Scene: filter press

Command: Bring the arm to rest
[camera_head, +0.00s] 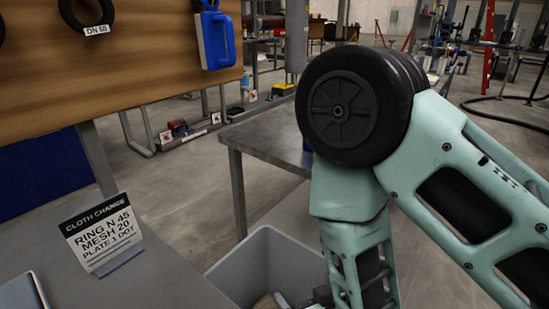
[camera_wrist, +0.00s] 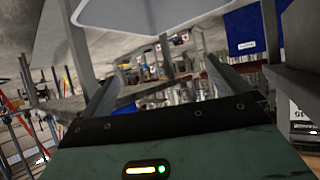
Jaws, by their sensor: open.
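My arm (camera_head: 440,170), pale green with a black round joint, fills the right of the head view and bends down towards the grey bin. My gripper (camera_wrist: 163,88) shows in the wrist view with its two fingers spread apart and nothing between them. In the head view its fingers are not clearly visible at the bottom edge. The wrist view is tilted, and a pale bin edge (camera_wrist: 150,14) crosses its top.
A grey bin (camera_head: 238,268) stands below my forearm, with something brownish inside. A sign card (camera_head: 100,233) stands on the near table (camera_head: 165,280). A metal table (camera_head: 265,137) stands behind the arm. A wooden board (camera_head: 130,60) holds a black ring (camera_head: 62,12) and a blue item (camera_head: 215,40).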

